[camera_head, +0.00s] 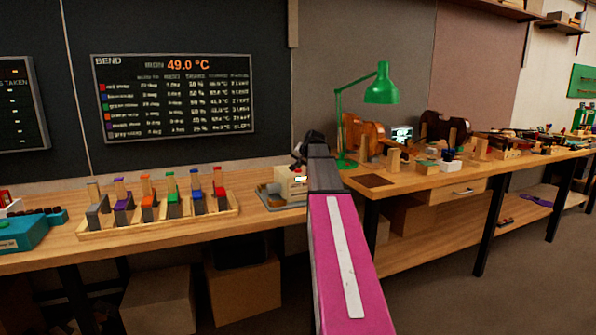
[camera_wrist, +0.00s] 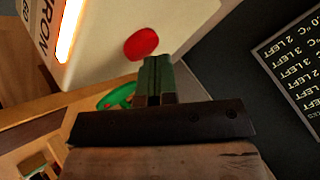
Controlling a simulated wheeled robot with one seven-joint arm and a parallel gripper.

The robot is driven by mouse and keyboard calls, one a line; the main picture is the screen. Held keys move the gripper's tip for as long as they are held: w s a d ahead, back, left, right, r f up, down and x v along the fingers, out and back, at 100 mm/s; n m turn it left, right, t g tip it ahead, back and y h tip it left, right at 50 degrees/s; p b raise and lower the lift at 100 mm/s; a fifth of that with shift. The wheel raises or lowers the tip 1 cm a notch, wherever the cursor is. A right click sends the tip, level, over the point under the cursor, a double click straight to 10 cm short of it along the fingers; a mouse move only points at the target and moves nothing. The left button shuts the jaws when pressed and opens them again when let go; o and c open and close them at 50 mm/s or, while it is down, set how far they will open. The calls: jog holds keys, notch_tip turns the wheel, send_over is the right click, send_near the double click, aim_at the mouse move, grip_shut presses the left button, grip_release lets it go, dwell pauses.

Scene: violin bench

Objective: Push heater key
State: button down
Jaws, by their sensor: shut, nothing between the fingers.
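The heater is a cream box (camera_head: 288,184) on the bench, partly hidden behind my arm in the head view. In the wrist view the heater (camera_wrist: 100,30) fills the upper left, tilted, with a lit orange strip and the letters "IRON" on its face. A round red key (camera_wrist: 141,43) is on its side. My gripper (camera_wrist: 157,62) is shut and empty. Its fingertips are just below and right of the red key in the picture; I cannot tell whether they touch it.
A wall board (camera_head: 175,95) reads iron 49.0 °C. A wooden rack (camera_head: 160,226) with several coloured-top pieces stands left of the heater. A green lamp (camera_head: 381,88) stands to the right. A teal box (camera_head: 30,233) is at the far left.

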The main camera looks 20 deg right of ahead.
jog(key=shift+r, duration=0.25)
jog(key=shift+r, duration=3)
